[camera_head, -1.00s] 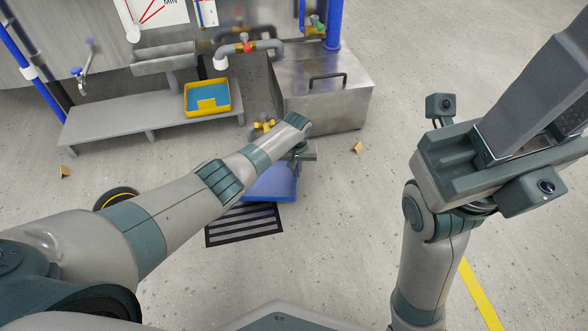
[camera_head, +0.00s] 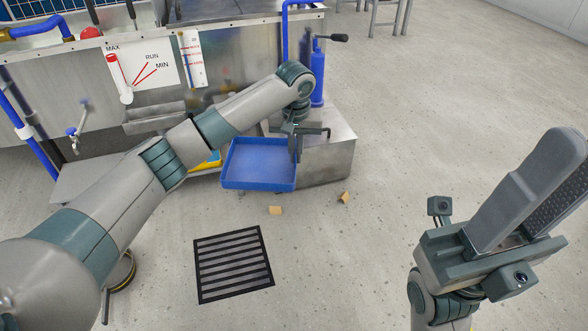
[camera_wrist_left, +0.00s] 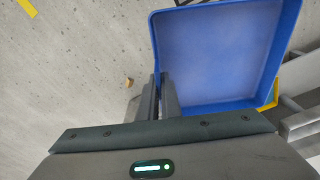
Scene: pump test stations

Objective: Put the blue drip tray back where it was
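The blue drip tray (camera_head: 258,165) is in the air in front of the metal box, its open side facing up towards the head camera. My left gripper (camera_head: 295,152) is at its right edge. In the left wrist view, the two fingers (camera_wrist_left: 160,95) are closed on the wall of the tray (camera_wrist_left: 215,50), which fills the upper right. My right gripper (camera_head: 545,185) is at the right of the head view, pointing up, with its fingers apart and empty, far from the tray.
A metal box (camera_head: 330,160) stands behind the tray, with a blue cylinder (camera_head: 317,75) above it. A yellow container (camera_head: 208,160) shows partly behind my left arm. A black floor grate (camera_head: 233,262) and small wooden wedges (camera_head: 276,210) lie in front.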

